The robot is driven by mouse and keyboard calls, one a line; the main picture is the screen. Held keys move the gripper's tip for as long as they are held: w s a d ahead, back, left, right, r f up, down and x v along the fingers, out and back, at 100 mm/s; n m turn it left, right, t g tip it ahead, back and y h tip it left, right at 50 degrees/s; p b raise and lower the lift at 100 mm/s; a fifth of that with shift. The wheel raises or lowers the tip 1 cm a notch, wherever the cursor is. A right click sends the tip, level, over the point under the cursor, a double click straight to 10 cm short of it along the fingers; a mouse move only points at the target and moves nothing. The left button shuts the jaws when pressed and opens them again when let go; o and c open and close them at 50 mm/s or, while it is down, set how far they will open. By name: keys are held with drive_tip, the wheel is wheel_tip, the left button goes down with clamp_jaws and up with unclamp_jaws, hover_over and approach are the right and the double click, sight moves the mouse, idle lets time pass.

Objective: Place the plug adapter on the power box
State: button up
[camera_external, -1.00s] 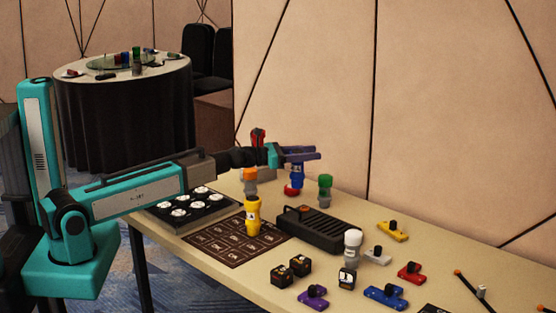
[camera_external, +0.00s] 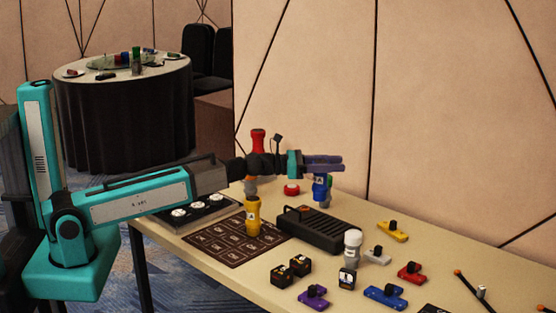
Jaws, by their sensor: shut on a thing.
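The green-topped piece behind the held cylinder is mostly hidden.
A yellow cylinder (camera_external: 253,216) stands on a dark marked mat (camera_external: 222,243). A white-topped piece (camera_external: 352,246) stands right of the black box. A red cylinder (camera_external: 258,141) and a low red piece (camera_external: 291,188) are at the back. Several coloured connectors and dark cubes fill the front right.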

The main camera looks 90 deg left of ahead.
drive_tip(key=shift+f, duration=0.1)
drive_tip(key=shift+f+b, duration=0.55)
drive_tip(key=shift+f, duration=1.35)
drive_tip(key=shift+f+b, duration=0.55)
drive_tip(key=shift+f, duration=1.5)
drive_tip(key=o, duration=1.5)
drive_tip(key=shift+f, duration=0.1)
drive_tip(key=shift+c, duration=0.2)
drive_tip(key=shift+s, duration=0.1)
